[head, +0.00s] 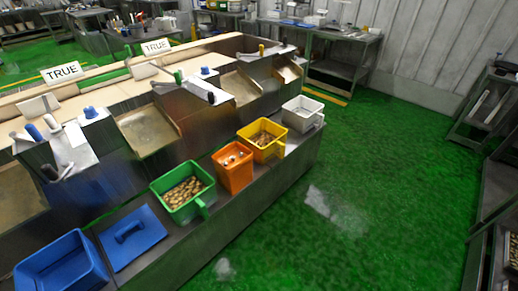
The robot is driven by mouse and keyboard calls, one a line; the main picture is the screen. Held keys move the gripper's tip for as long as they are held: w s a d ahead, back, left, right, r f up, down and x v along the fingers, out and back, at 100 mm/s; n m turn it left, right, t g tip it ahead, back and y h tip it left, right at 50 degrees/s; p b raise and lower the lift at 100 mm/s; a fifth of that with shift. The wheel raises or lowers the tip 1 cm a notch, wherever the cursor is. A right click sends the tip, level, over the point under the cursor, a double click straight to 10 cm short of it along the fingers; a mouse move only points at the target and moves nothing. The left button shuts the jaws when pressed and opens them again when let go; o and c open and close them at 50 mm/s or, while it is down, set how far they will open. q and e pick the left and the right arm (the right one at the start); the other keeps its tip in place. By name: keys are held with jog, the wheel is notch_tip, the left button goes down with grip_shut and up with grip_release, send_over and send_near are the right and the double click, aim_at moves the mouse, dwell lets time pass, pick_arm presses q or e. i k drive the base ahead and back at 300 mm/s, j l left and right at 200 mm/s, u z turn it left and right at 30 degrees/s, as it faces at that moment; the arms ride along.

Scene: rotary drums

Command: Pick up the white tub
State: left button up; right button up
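The white tub (302,114) stands at the far right end of a low metal bench in the head view. It is upright, and its inside looks pale; I cannot tell whether anything lies in it. The yellow tub (263,139) stands just before it on the same bench. Neither of my grippers shows in this view.
The bench (238,211) also holds an orange bin (233,168), a green tub (184,192) with brown pieces, a blue lid (132,237) and a blue tub (62,265). Steel machines with chutes (148,132) stand behind. Green floor (370,180) to the right is open.

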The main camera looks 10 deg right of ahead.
aim_at(301, 114)
jog(key=i+l+u, duration=0.1)
jog(key=i+l, duration=0.5)
jog(key=i+l+u, duration=0.15)
jog(key=i+l, duration=0.4)
jog(key=i+l+u, duration=0.1)
jog(key=i+l, duration=0.45)
jog(key=l, duration=0.2)
